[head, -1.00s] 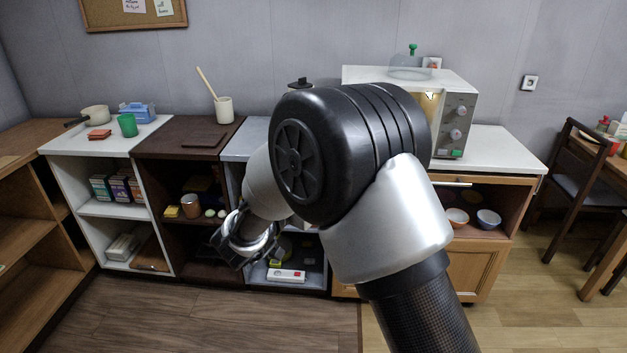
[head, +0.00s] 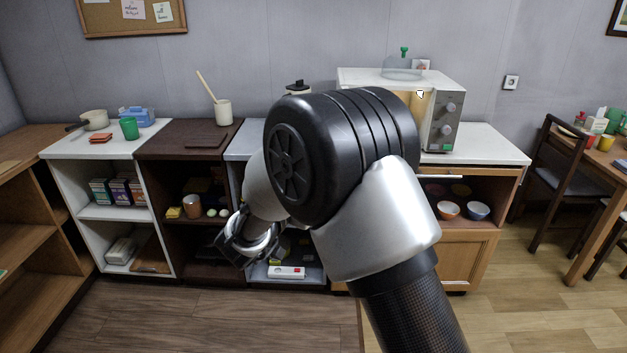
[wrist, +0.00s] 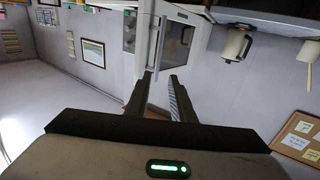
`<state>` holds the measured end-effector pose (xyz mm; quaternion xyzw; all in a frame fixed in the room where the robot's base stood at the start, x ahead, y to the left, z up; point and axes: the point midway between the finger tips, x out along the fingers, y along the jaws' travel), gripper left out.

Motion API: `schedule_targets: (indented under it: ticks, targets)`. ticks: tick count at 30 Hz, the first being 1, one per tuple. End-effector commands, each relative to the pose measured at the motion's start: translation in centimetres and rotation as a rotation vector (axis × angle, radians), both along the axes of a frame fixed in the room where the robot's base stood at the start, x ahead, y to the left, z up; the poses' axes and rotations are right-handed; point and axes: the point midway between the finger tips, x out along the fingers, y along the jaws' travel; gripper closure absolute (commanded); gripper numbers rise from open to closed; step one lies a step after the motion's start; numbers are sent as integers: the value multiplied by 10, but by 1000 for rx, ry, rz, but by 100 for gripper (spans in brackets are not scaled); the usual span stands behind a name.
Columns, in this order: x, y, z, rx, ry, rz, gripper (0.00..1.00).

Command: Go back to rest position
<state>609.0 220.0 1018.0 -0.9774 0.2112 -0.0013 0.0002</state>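My gripper (wrist: 160,98) shows in the wrist view with its two dark fingers apart and nothing between them. In the head view my gripper (head: 240,245) hangs low at the end of my folded arm, in front of the dark brown shelf and the grey shelf. The arm's large black joint covers the middle of the head view and hides part of the counter behind it.
A microwave (head: 445,118) stands on the right counter (head: 490,145), with a glass dome (head: 403,68) on top. A crock with a wooden spoon (head: 223,112) stands on the brown shelf unit (head: 165,150). A chair (head: 553,180) and table are at right. The floor in front is clear.

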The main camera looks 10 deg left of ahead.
Motion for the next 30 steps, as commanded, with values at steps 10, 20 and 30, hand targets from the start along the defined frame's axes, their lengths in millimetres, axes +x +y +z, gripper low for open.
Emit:
schedule_targets:
  ticks: [10,20,30]
  targets:
    - [6,-2,10,27,4,30,78]
    - [3,-25,112,252,169,464,78]
    - [-172,-119,104,240,660,621,78]
